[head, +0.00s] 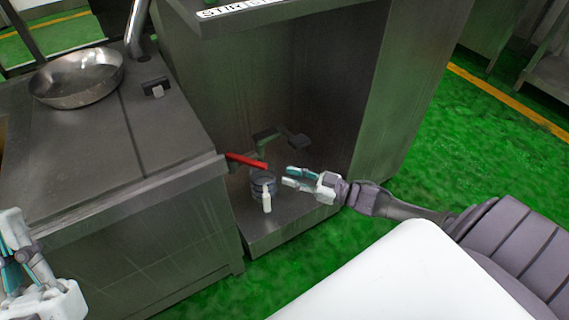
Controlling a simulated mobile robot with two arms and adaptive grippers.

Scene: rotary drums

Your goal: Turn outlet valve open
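The outlet valve shows as a red lever handle (247,161) beside a dark pipe fitting (268,136) on the front of the grey metal cabinet. The lever points left and slightly up, toward the corner of the counter. My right gripper (287,176) is just right of the lever's right end, with a small gap between its two fingers. It looks open and empty, apart from the lever in the picture. My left gripper (12,262) is at the lower left edge, partly cut off, in front of the counter; its finger opening is unclear.
Below the lever, a round metal container (263,183) and a white bottle-like object (267,203) are on the low metal shelf (285,222). The steel counter (95,150) at left carries a metal bowl (77,80). Green floor (425,160) is clear at right.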

